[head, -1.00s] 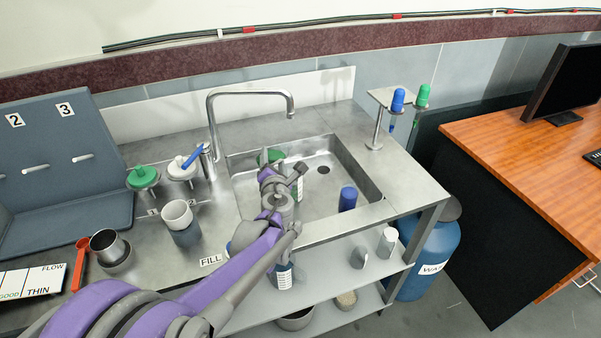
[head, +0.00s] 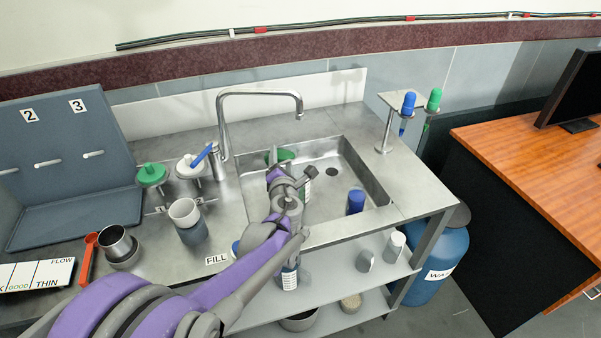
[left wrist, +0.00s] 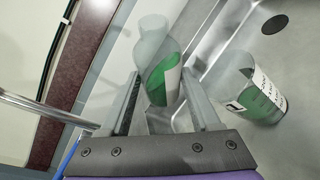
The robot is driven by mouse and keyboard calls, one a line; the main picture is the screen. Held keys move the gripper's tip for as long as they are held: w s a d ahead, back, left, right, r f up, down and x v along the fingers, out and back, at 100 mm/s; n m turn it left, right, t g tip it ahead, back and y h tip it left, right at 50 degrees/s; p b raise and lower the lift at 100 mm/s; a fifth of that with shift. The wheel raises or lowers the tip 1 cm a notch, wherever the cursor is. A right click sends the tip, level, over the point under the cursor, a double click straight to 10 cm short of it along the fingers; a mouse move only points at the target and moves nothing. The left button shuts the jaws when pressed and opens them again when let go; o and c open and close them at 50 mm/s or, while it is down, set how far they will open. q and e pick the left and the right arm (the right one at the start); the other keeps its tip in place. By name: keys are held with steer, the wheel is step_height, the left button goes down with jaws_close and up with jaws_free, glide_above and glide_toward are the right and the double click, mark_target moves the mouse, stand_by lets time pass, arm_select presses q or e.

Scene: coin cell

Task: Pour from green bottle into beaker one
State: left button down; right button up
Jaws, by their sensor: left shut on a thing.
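My left gripper (head: 277,172) reaches over the sink (head: 366,172). In the left wrist view its fingers (left wrist: 161,76) close around a clear bottle with green in it (left wrist: 161,88); this appears to be the green bottle. A green part of it (head: 286,155) shows beyond the gripper in the head view. A clear vessel with green contents and a white label (left wrist: 262,98) stands beside it at the right in the wrist view. My right gripper is not in view.
The tap (head: 258,94) arches behind my arm. The sink's right side is mostly free.

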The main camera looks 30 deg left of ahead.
arm_select(q)
steer(key=shift+s+a, duration=0.1)
steer(key=shift+a, duration=0.05)
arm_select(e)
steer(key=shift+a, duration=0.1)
arm_select(q)
steer(key=shift+r, duration=0.1)
stand_by(0.3)
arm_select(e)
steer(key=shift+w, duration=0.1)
arm_select(q)
steer(key=shift+r+m, duration=0.1)
steer(key=shift+m, duration=0.2)
steer(key=shift+a+f+m+t+y+b, duration=0.2)
steer(key=shift+f+m+t+y+b, duration=0.25)
steer(key=shift+m, duration=0.25)
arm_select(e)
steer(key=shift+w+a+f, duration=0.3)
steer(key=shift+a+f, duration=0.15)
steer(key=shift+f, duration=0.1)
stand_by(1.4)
